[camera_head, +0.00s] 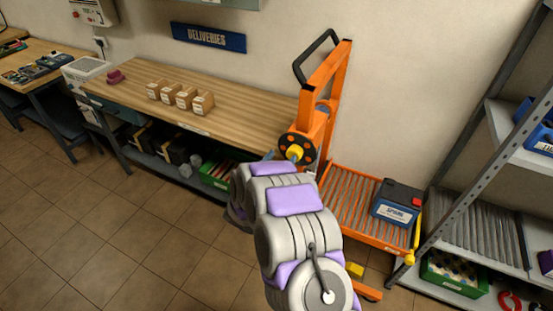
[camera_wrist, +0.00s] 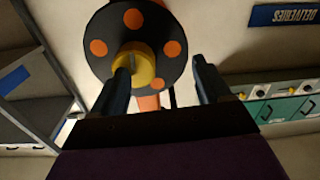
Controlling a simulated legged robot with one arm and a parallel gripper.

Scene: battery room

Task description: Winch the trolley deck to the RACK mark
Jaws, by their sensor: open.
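The orange trolley (camera_head: 325,75) stands between the bench and the rack. Its black winch wheel (camera_head: 309,150) has orange spots and a yellow hub or knob (camera_head: 294,152); the wheel also fills the top of the wrist view (camera_wrist: 112,22), with the yellow part (camera_wrist: 143,68) below its middle. My gripper (camera_wrist: 165,72) is open, its left finger overlapping the yellow part and its right finger clear of the wheel; I cannot tell whether they touch. The roller deck (camera_head: 343,208) sits low and carries a dark blue battery (camera_head: 397,203). I cannot make out a RACK mark.
A grey metal rack (camera_head: 450,178) with a roller shelf (camera_head: 480,235) stands right of the deck. A wooden bench (camera_head: 235,108) with small boxes (camera_head: 182,97) is at left, below a blue DELIVERIES sign (camera_head: 208,37). Open tiled floor (camera_head: 110,230) lies at front left.

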